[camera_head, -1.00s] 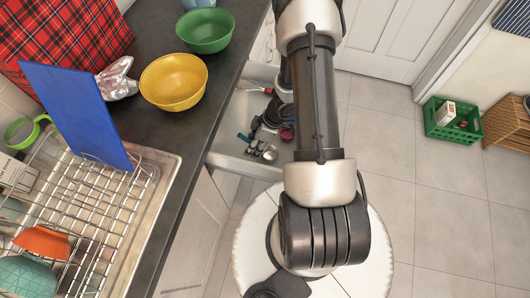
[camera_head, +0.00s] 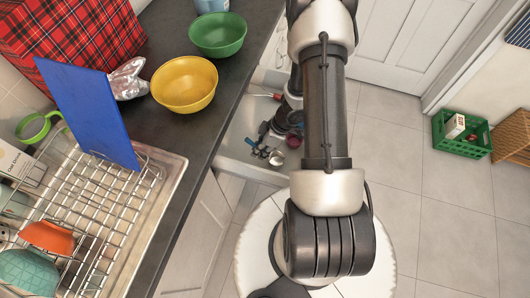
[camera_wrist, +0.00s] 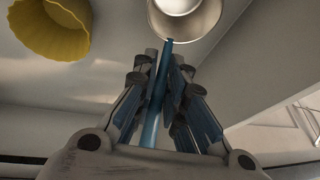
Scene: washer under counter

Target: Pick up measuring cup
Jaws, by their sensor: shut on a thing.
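A metal measuring cup (camera_wrist: 186,16) with a blue handle (camera_wrist: 155,115) is at the top of the wrist view. My gripper (camera_wrist: 160,70) is shut on the blue handle, and the bowl of the cup lies just beyond the fingertips. In the head view my gripper (camera_head: 276,127) is small and dark, low over the open drawer, partly hidden by my arm. A silvery cup (camera_head: 276,157) shows there beside the fingers. I cannot tell whether the held cup is clear of the drawer floor.
A yellow ribbed cup-shaped thing (camera_wrist: 50,28) is left of the gripper. The counter edge, a yellow bowl (camera_head: 185,85), a green bowl (camera_head: 218,36) and a dish rack (camera_head: 105,205) are at left.

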